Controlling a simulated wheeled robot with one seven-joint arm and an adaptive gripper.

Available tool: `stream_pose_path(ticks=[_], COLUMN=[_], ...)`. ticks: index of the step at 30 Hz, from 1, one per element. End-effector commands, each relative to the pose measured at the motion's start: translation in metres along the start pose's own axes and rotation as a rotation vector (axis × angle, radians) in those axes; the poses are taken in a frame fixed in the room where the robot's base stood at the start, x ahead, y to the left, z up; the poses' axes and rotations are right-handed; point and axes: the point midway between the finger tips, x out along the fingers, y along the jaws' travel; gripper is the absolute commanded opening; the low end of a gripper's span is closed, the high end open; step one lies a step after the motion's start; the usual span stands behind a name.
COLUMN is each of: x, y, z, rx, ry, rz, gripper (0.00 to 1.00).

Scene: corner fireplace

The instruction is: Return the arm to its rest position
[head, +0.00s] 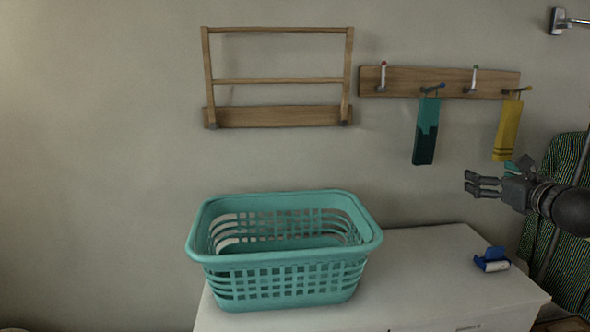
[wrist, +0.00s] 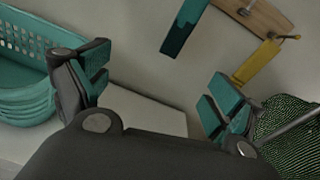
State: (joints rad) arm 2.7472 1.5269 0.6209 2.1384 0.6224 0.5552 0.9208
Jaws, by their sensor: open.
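My gripper (head: 484,185) is at the right of the head view, with its fingers pointing left. It is in the air above the right part of a white surface, in front of the wall. In the wrist view my gripper (wrist: 155,98) shows two teal-padded fingers spread apart with nothing between them. My dark arm reaches in from the right edge of the head view.
A teal basket (head: 290,262) stands on the white top (head: 430,270). A small blue-and-white item (head: 491,260) lies right of it. A wooden rack (head: 278,117), a hook rail (head: 440,80) with teal (head: 426,130) and yellow (head: 507,130) cloths, and a patterned textile (head: 560,235) hang behind.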

Motion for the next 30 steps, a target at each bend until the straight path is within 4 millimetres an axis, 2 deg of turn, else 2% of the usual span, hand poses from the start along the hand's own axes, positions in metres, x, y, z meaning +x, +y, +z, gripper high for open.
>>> stream_pose_path(ticks=[5,11,20,26,30], x=[0.014,0.031,0.041,0.032,0.018], y=[0.03,0.08,0.164,0.214,0.246], z=[-0.025,-0.074,-0.171,-0.239,-0.288], rx=[-0.113,-0.314,-0.655,-0.875,-1.022], ry=[0.061,0.159,0.303,0.377,0.418], rz=[0.033,0.101,0.26,0.389,0.492], gripper=[0.94,0.94,0.94,0.94,0.94])
